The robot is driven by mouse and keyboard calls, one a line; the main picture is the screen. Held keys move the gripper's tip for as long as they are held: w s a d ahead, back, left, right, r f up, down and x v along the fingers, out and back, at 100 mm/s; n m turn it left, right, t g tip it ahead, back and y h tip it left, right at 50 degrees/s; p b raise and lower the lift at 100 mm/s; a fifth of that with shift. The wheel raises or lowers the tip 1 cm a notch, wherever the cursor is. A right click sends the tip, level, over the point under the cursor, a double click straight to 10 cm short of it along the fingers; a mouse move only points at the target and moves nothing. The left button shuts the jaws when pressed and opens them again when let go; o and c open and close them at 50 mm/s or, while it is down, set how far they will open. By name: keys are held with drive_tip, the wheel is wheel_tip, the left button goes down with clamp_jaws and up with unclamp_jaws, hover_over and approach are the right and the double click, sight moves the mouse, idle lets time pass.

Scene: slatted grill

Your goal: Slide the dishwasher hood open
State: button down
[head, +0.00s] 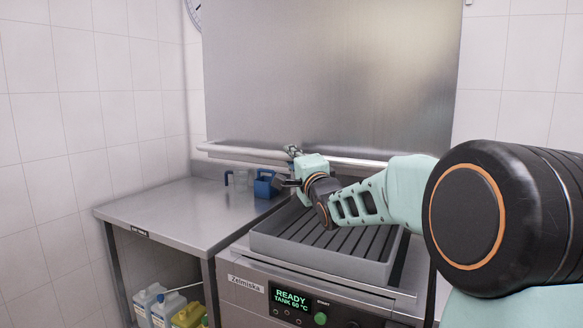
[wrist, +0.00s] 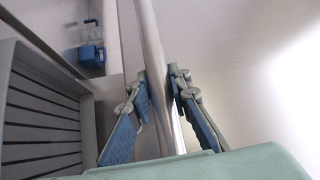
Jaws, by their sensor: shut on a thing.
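The dishwasher hood (head: 330,75) is a large brushed-steel box raised above the machine, with a clear gap under it. Its handle bar (head: 232,153) runs along its lower front edge. My gripper (head: 294,152) is at the middle of this bar. In the wrist view, the bar (wrist: 152,45) passes between the two blue-padded fingers of my gripper (wrist: 160,95), which are closed around it. The slatted rack (head: 325,240) sits on the machine under the hood. My arm hides part of the rack and of the bar's right side.
A steel side table (head: 170,215) stands at the left, with a blue caddy (head: 265,184) and clear jugs (head: 238,178) at its back. Several jugs (head: 165,308) stand under it. The machine's front panel has a lit display (head: 291,299). Tiled walls close off the back and left.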

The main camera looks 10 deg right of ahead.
sight(292, 136)
wheel_tip(292, 136, up, 6)
drive_tip(key=p, duration=0.2)
drive_tip(key=shift+f+p, duration=0.15)
drive_tip(key=shift+p, duration=0.25)
drive_tip(key=c, duration=1.8)
unclamp_jaws()
drive_tip(key=shift+s+f, duration=0.1)
drive_tip(key=v, duration=1.2)
